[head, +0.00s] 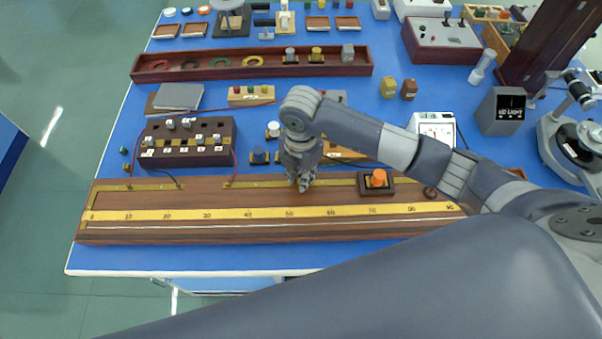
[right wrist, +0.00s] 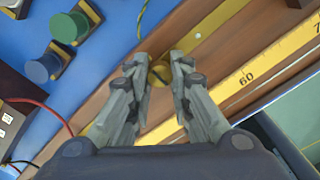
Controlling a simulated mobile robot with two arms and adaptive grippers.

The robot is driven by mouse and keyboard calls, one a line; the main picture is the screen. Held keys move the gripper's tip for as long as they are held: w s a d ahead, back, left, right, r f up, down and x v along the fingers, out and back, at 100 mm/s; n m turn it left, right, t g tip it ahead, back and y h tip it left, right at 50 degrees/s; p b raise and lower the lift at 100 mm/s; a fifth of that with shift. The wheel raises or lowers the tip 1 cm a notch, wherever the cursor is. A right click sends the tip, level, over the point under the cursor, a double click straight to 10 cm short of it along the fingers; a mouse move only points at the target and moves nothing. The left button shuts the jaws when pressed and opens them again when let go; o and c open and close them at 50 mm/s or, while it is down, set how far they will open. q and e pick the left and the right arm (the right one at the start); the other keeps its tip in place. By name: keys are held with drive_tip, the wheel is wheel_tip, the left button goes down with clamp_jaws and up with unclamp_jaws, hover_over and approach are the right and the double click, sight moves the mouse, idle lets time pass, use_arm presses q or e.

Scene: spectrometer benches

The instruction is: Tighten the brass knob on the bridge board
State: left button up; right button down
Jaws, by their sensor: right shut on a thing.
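The bridge board (head: 140,198) is a long brown wooden board with a yellow scale and brass strips, lying along the front of the blue bench. My right gripper (head: 303,184) reaches down over the board's back brass strip, near the middle. In the right wrist view, the fingers of my right gripper (right wrist: 160,66) are closed around the brass knob (right wrist: 159,74), a small round yellow piece on the board. In the head view the knob is hidden behind the gripper. My left gripper is not in view.
An orange knob on a dark block (head: 378,179) sits on the board to the right of the gripper. A dark plug box (head: 215,131) with wires stands behind the board at left. A blue knob (right wrist: 42,68) and a green knob (right wrist: 68,27) stand close behind the board.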

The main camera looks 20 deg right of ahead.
drive_tip(key=c, duration=1.4)
unclamp_jaws()
drive_tip(key=shift+a, duration=0.1)
wheel_tip(320, 180, up, 12)
drive_tip(key=shift+r, duration=0.1)
